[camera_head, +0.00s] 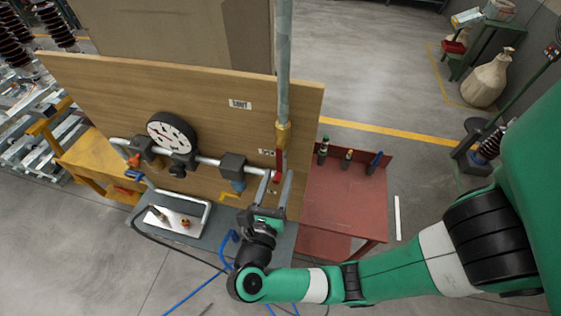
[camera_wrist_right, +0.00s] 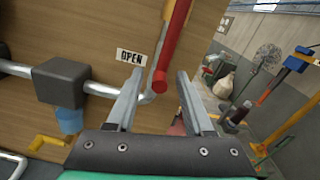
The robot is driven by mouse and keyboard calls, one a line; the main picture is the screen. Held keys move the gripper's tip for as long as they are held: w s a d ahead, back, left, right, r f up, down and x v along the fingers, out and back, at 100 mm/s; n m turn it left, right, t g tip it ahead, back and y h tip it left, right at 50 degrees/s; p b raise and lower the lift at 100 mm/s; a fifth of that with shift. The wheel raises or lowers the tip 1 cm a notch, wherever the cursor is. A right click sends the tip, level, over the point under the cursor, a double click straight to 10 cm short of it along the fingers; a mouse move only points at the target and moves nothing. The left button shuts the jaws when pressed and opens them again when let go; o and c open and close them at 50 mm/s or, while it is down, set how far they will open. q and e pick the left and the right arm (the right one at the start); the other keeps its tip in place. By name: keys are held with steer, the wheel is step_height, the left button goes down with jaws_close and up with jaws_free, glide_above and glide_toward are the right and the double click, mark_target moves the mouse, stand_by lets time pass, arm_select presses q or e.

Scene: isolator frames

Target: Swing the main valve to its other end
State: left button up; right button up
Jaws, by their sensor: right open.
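The main valve shows in the head view as a brass body (camera_head: 283,134) on the upright grey pipe in front of the wooden board. Its red lever (camera_head: 278,163) hangs down beside the OPEN label. In the right wrist view, the red lever (camera_wrist_right: 174,42) comes down from the top, and its round end appears between my fingers. My right gripper (camera_head: 279,174) is open around the lever's lower end; it also shows in the right wrist view (camera_wrist_right: 160,74). I see no finger closed on the lever. My left gripper is out of view.
A SHUT label (camera_head: 240,104) is higher on the wooden board (camera_head: 215,85). A horizontal pipe carries a gauge (camera_head: 172,133) and a dark block (camera_head: 232,166). A tray (camera_head: 178,217) lies below. A red table (camera_head: 345,200) with bottles stands to the right.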

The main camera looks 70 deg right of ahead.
mark_target(279, 175)
steer(key=shift+w+d+p, duration=0.1)
steer(key=shift+d+p, duration=0.2)
steer(key=shift+d, duration=1.65)
jaws_close()
